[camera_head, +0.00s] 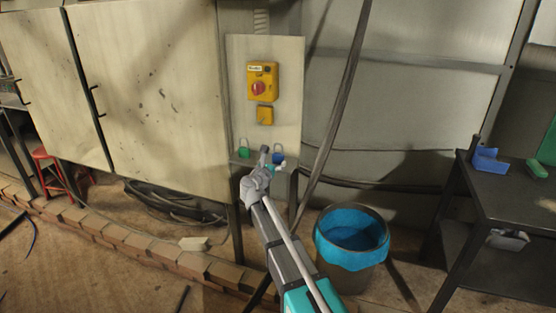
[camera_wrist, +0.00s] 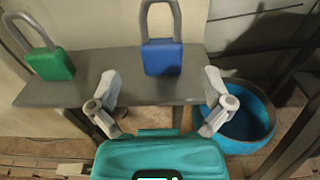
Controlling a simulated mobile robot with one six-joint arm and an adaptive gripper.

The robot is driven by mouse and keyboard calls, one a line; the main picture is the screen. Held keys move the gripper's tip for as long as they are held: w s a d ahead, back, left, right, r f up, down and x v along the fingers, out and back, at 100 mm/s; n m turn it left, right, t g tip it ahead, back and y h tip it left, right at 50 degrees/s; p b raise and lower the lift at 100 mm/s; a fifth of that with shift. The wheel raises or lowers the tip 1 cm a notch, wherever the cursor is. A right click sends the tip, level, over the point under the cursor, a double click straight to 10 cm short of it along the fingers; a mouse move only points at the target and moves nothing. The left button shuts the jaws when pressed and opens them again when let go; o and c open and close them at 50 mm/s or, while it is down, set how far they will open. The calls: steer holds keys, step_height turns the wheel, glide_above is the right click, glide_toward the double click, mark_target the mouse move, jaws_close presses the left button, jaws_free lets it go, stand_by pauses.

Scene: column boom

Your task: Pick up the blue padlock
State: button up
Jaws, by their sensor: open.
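The blue padlock (camera_wrist: 162,57) stands upright on a narrow grey shelf (camera_wrist: 130,92), its grey shackle up. It also shows in the head view (camera_head: 278,158), just beyond my gripper. My gripper (camera_wrist: 160,92) is open and empty, its two fingers apart in front of the shelf. The padlock is beyond the fingertips, in line with the gap between them. In the head view my gripper (camera_head: 268,165) reaches up to the shelf and hides part of it.
A green padlock (camera_wrist: 50,63) stands on the same shelf to the left. A panel with a yellow switch box (camera_head: 262,82) rises behind. A bin with a blue liner (camera_head: 351,250) stands below right. A dark table (camera_head: 515,190) stands at the right.

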mark_target(278, 153)
steer(key=shift+w, duration=0.1)
steer(key=shift+x, duration=2.55)
steer(key=shift+d+f, duration=0.1)
steer(key=c, duration=1.3)
steer(key=shift+o, duration=0.2)
step_height(278, 153, up, 3)
steer(key=shift+f+p, duration=0.1)
steer(key=shift+p, duration=1.1)
steer(key=s+d+r+p, duration=0.2)
steer(key=s+r+p, duration=0.8)
steer(key=s, duration=0.4)
steer(key=shift+d+r, duration=0.15)
steer(key=shift+d, duration=0.05)
